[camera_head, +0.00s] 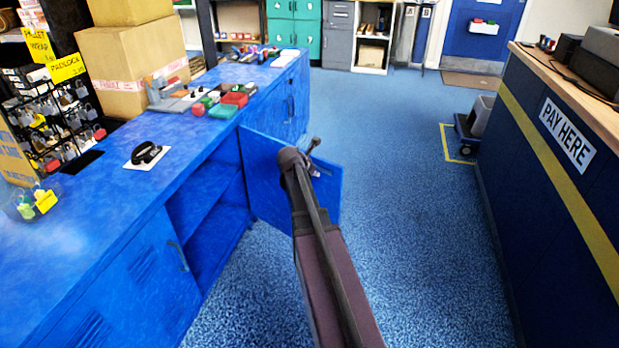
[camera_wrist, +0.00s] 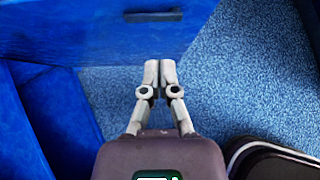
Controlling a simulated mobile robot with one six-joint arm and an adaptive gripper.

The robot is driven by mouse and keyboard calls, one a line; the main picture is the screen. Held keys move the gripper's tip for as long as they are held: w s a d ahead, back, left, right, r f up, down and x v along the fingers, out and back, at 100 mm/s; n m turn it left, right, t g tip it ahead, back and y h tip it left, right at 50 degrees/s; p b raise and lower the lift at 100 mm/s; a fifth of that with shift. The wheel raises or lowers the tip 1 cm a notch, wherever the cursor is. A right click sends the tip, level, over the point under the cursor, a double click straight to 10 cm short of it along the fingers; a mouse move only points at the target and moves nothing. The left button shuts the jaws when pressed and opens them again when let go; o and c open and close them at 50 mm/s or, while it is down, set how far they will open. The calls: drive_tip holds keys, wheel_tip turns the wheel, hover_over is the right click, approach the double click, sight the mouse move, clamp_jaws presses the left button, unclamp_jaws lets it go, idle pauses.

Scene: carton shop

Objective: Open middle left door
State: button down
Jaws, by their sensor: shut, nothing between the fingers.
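The blue counter (camera_head: 105,210) runs along the left in the head view. Its middle door (camera_head: 262,165) stands swung out into the aisle, and the shelved compartment (camera_head: 207,200) beside it is exposed. My gripper (camera_head: 316,172) is in front of the door's free end, partly hidden by my arm. In the wrist view, my gripper (camera_wrist: 160,66) has its fingertips together with nothing between them, close to the edge of a blue panel (camera_wrist: 100,42) with a dark slot-like handle (camera_wrist: 152,16). I cannot tell whether the fingertips touch the panel.
A nearer door (camera_head: 150,275) is shut, with its handle (camera_head: 178,256) showing. Blue carpet (camera_head: 400,220) is clear between the counter and the PAY HERE desk (camera_head: 560,170). A grey bin on a dolly (camera_head: 478,120) stands by that desk. Goods and cartons (camera_head: 135,65) sit on the counter.

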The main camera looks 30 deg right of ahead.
sight(325, 170)
drive_tip(key=d, duration=0.1)
drive_tip(key=w+d+f+b, duration=0.1)
drive_tip(key=d+f, duration=0.1)
drive_tip(key=d, duration=0.1)
drive_tip(key=shift+w, duration=0.3)
drive_tip(key=shift+w+d, duration=0.25)
drive_tip(key=shift+d, duration=0.6)
drive_tip(key=shift+w, duration=0.1)
